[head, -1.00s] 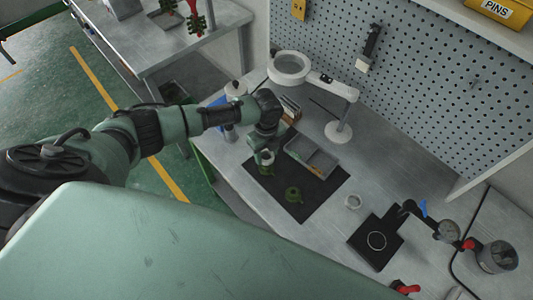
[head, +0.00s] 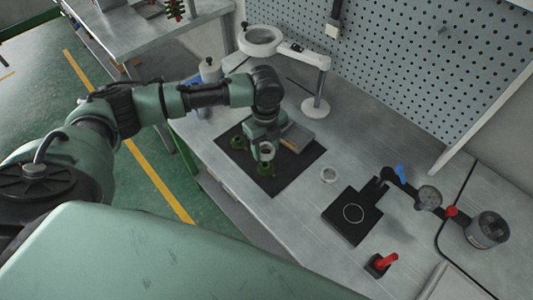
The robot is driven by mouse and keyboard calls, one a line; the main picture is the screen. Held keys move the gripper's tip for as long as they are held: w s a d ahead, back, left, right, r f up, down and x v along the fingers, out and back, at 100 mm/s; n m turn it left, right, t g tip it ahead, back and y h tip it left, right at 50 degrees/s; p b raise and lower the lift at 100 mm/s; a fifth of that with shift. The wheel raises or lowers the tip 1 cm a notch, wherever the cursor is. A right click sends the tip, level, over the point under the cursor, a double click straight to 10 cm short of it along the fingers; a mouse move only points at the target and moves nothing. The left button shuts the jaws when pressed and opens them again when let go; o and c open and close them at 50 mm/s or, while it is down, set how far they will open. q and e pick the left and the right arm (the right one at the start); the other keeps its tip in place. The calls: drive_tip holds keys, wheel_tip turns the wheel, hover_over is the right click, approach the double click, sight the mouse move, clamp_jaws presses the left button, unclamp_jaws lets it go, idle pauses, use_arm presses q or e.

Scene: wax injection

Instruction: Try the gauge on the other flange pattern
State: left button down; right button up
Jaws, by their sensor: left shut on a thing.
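My left gripper (head: 266,143) is over the dark mat and shut on the ring gauge (head: 267,153), a small pale grey ring. The gauge is right above one green flange pattern (head: 264,169), which stands on the mat; I cannot tell whether they touch. Another green flange pattern (head: 238,142) stands on the mat to the left, clear of the gripper. My right gripper is not in view.
The dark mat (head: 287,182) also bears a grey tray (head: 316,137), partly hidden by my gripper. A magnifier lamp (head: 315,104) stands behind.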

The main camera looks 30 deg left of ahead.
sight(265, 164)
use_arm(q)
drive_tip(key=shift+s+f, duration=0.1)
drive_tip(key=shift+s, duration=0.1)
drive_tip(key=shift+a, duration=0.2)
drive_tip(key=shift+d+r+p, duration=0.15)
drive_tip(key=shift+r+p, duration=0.05)
drive_tip(key=shift+p, duration=0.35)
drive_tip(key=shift+f+b, duration=0.35)
drive_tip(key=shift+f, duration=0.5)
drive_tip(key=shift+f+b, duration=0.4)
drive_tip(key=shift+f, duration=1.4)
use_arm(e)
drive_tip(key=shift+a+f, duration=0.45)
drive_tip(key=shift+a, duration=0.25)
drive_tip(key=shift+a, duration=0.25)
use_arm(q)
drive_tip(key=shift+p, duration=0.35)
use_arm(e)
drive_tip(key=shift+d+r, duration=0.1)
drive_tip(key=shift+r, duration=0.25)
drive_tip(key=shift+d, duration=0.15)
